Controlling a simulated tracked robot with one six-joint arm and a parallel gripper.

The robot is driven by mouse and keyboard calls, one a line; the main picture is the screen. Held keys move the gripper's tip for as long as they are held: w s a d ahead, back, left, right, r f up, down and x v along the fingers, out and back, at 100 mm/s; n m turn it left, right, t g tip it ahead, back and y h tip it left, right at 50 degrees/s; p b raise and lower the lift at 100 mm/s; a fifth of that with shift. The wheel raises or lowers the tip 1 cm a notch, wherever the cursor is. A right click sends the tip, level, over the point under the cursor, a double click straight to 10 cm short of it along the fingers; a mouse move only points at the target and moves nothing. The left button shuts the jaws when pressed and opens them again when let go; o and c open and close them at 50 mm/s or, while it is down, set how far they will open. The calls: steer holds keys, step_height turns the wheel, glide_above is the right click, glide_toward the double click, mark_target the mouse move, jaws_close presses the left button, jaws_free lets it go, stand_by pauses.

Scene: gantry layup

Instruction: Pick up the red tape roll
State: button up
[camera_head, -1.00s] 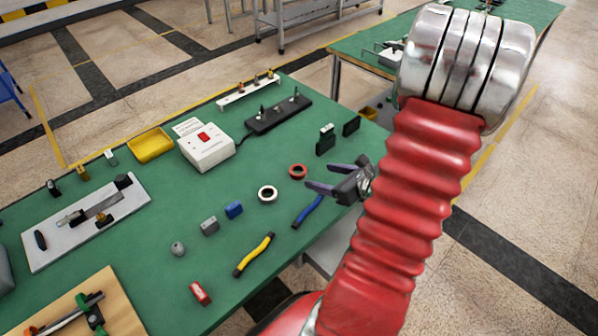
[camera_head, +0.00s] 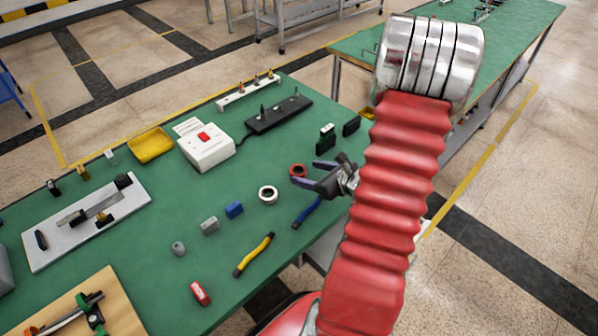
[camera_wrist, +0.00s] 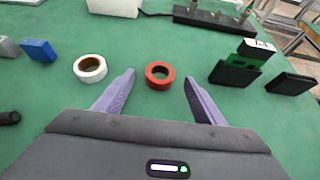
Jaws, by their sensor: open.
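The red tape roll (camera_head: 298,171) lies flat on the green table (camera_head: 255,215), near its right edge. In the wrist view the red tape roll (camera_wrist: 159,75) sits ahead of and between the two purple fingers. My gripper (camera_wrist: 158,88) is open and empty. In the head view my gripper (camera_head: 305,178) is beside the roll, and its fingers partly overlap the roll in the picture. Whether a finger touches the roll I cannot tell.
A white tape roll (camera_wrist: 90,68) lies just left of the left finger. A black and green block (camera_wrist: 235,72) and a black block (camera_wrist: 289,85) stand to the right. A blue block (camera_head: 234,209) and blue-handled tool (camera_head: 307,211) are nearby.

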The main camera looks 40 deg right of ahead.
mark_target(294, 169)
steer(key=x, duration=0.4)
steer(key=shift+c, duration=0.3)
steer(key=c, duration=1.1)
